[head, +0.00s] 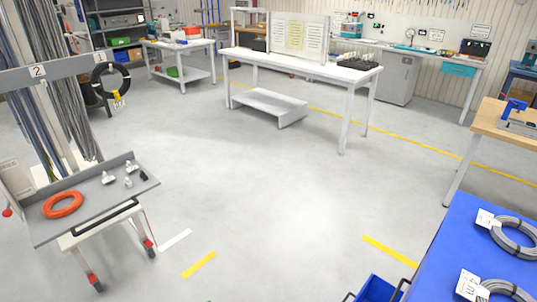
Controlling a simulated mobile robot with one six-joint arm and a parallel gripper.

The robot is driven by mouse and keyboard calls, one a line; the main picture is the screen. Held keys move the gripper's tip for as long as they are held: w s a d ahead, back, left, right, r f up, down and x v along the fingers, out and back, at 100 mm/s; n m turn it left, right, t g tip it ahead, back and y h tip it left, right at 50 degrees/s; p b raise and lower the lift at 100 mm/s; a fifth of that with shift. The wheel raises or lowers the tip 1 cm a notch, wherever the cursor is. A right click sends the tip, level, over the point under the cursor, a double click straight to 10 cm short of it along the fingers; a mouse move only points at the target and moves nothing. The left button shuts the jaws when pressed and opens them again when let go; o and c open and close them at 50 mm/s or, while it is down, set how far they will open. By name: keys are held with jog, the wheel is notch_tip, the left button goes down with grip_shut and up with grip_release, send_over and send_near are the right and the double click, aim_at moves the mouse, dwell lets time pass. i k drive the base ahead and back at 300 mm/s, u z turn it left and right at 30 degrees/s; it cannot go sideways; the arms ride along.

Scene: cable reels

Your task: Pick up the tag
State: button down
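Several tags show in the head view, and I cannot tell which one the task means. A white tag (488,218) lies against a grey cable coil (527,251) on the blue surface at right. Another white tag (471,285) lies by a second grey coil (507,289) nearer the bottom edge. My gripper is not in view.
At left, a grey-topped cart (92,207) carries an orange coil (62,204) and small metal parts. A blue bin (378,288) stands beside the blue surface (440,262) at bottom right. A white bench (297,63) stands at the back. The middle floor is clear.

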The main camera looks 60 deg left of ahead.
aim_at(132, 168)
jog(key=u, duration=0.45)
jog(key=k, duration=1.35)
jog(key=u, duration=0.8)
jog(key=i, duration=0.65)
jog(key=u, duration=0.65)
jog(key=i, duration=0.75)
jog(key=u, duration=0.75)
jog(key=i, duration=0.8)
jog(key=u, duration=0.35)
